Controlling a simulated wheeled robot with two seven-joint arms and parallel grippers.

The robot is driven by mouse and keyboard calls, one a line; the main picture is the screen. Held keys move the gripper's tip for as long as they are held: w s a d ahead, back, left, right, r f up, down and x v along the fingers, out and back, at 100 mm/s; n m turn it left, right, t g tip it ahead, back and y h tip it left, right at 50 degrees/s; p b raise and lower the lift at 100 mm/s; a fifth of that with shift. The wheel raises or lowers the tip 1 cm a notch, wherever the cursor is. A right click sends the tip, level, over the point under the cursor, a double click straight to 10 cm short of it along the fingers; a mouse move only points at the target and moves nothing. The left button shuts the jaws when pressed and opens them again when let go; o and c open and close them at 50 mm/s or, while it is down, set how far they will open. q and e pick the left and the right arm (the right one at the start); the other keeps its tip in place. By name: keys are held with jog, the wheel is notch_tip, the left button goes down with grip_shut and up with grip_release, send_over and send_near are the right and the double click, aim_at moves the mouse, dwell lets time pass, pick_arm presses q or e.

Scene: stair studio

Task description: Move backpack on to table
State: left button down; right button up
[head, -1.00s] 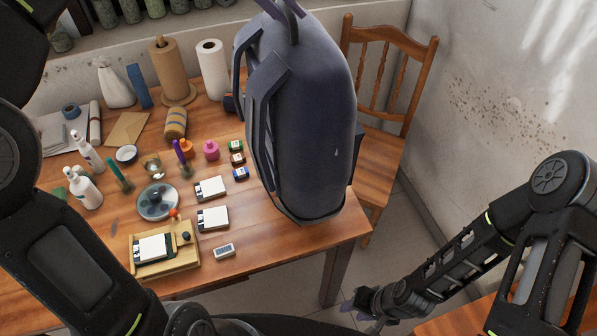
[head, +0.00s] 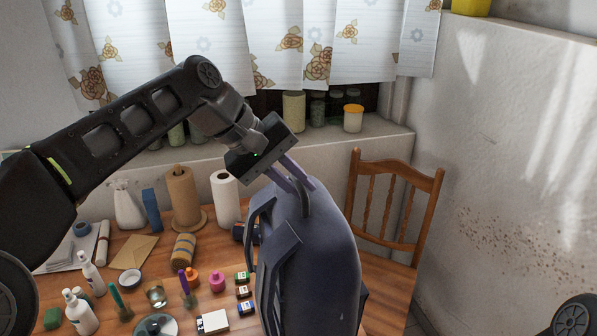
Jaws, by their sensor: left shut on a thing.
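The dark blue-grey backpack (head: 318,265) stands upright at the right part of the wooden table (head: 385,290). Its lower end is cut off by the picture's bottom edge, so its base is hidden. My left gripper (head: 292,176) reaches in from the left above it, its purple fingers shut on the top handle loop of the backpack. My right gripper is out of view; only a bit of my right arm shows at the lower right corner.
Paper rolls (head: 184,196), bottles (head: 80,312), small paint jars (head: 217,281) and an envelope (head: 133,251) crowd the table left of the backpack. A wooden chair (head: 398,180) stands behind it at right. A windowsill with jars (head: 353,118) runs behind.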

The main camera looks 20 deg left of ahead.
aim_at(298, 204)
pick_arm(q)
jog(key=shift+r, duration=0.2)
jog(key=shift+f, duration=2.1)
jog(key=c, duration=1.5)
grip_release()
jog(key=shift+s+f, duration=0.1)
jog(key=shift+f, duration=0.05)
jog(key=shift+o, duration=0.2)
jog(key=shift+s+a+r, duration=0.1)
jog(key=shift+a+r, duration=0.25)
jog(key=shift+r, duration=0.2)
jog(key=p+v, duration=0.2)
jog(key=v, duration=0.8)
jog(key=shift+s+a+r+p, duration=0.2)
jog(key=shift+s+r+p, duration=0.05)
jog(key=shift+p, duration=0.1)
